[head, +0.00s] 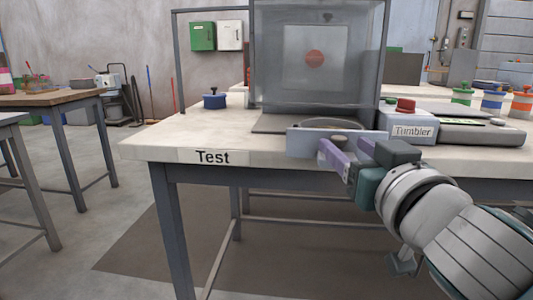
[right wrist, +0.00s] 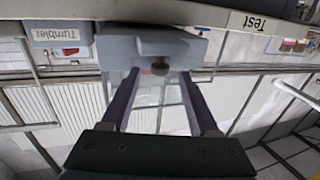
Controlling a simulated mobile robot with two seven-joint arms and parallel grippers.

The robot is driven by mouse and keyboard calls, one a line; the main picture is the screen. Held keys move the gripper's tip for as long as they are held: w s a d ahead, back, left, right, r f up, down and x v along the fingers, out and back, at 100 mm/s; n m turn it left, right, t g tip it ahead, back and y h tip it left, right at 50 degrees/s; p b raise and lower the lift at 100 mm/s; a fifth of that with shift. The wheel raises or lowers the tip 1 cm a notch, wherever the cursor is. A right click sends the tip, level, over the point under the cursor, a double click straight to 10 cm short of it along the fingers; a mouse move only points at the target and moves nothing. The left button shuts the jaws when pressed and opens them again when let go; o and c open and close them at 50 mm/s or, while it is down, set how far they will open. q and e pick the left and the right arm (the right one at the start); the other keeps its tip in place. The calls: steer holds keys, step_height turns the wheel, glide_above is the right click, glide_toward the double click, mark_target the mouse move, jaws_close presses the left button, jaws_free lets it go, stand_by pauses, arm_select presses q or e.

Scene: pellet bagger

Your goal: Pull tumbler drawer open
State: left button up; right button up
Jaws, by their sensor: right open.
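The tumbler (head: 395,65) is a clear-walled box on the bench, with a grey control block labelled "Tumbler" (head: 413,132) at its right. Its pale grey drawer front (head: 303,143) is at the bottom, over the bench's front edge, with a round opening or dish partly visible behind it. My left gripper is out of view.
The bench (head: 150,140) carries a "Test" label (head: 212,157). A blue round object (head: 214,102) stands on it at the left. A red button (head: 405,105) and several coloured spools stand at the right. Floor in front of the bench is clear.

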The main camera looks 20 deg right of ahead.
steer(key=v, duration=0.8)
steer(key=shift+s, duration=0.15)
steer(key=s+a+r+n+g+y+p, duration=0.35)
steer(key=s+r+g+p, duration=0.55)
steer(key=p, duration=0.8)
steer(key=s+a+r+n+g+y+p, duration=0.2)
steer(key=s+a+r+g+p, duration=0.25)
steer(key=s+r+p, duration=0.85)
steer(key=w+r+p, duration=0.2)
steer(key=r+p, duration=1.3)
steer(key=p, duration=0.3)
steer(key=w+r+p, duration=0.3)
steer(key=r+p, duration=1.2)
steer(key=p, duration=0.4)
steer(key=shift+w+d, duration=0.35)
